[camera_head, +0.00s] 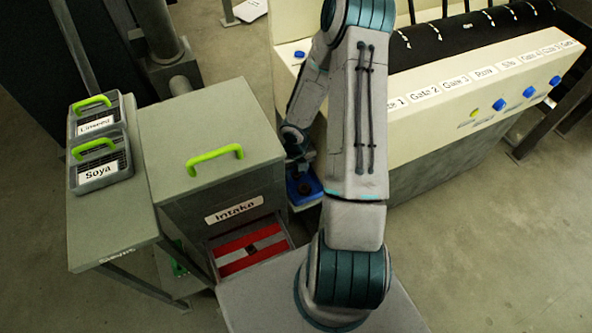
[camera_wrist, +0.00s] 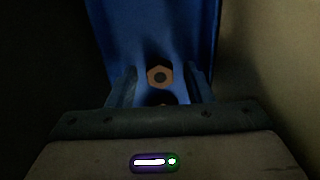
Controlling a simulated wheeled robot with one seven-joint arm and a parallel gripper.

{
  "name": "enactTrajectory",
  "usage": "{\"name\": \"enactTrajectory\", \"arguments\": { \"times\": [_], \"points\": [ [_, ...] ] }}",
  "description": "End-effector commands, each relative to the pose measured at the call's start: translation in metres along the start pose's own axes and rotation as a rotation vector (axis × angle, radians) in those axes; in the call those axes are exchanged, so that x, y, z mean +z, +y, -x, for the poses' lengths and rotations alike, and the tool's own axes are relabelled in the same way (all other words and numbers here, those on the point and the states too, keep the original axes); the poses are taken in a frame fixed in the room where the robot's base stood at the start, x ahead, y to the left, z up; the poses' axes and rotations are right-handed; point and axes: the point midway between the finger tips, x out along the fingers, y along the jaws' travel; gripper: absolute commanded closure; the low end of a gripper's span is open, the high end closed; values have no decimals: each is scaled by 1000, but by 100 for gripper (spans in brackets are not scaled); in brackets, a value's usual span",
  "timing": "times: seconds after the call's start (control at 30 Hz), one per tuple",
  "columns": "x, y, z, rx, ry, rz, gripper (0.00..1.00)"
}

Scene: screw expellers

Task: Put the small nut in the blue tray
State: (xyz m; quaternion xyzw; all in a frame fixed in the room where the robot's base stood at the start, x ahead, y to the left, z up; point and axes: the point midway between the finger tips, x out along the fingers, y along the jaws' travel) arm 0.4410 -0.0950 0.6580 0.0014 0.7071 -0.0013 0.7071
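In the wrist view, an orange-brown hexagonal nut (camera_wrist: 159,75) with a dark hole lies in the blue tray (camera_wrist: 112,40). A second bit of similar colour shows just below it, mostly hidden by my gripper's body; I cannot tell what it is. My gripper (camera_wrist: 160,84) points down into the tray, with its two fingers apart on either side of the nut and no contact visible. In the head view, the blue tray (camera_head: 309,197) sits low between the intake box and the cream machine, with my gripper (camera_head: 302,172) over it and a small dark reddish thing inside.
The grey intake box (camera_head: 210,150) with a green handle stands close left of the tray. The cream machine (camera_head: 440,110) with labelled gates and blue knobs rises close right. Soya (camera_head: 103,170) and Linseed (camera_head: 98,120) bins stand on a side table at far left.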

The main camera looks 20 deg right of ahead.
Motion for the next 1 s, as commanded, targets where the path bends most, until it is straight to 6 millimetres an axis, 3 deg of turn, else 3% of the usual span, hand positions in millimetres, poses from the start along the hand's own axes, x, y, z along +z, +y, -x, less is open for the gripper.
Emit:
{"name": "enactTrajectory", "arguments": {
  "times": [0.23, 0.7, 1.0],
  "points": [
    [0, 0, 11, 0, -1, -1, 54],
    [0, -1, 104, -1, -2, -1, 54],
    [0, 0, 124, 0, 1, -1, 54]
  ]
}}
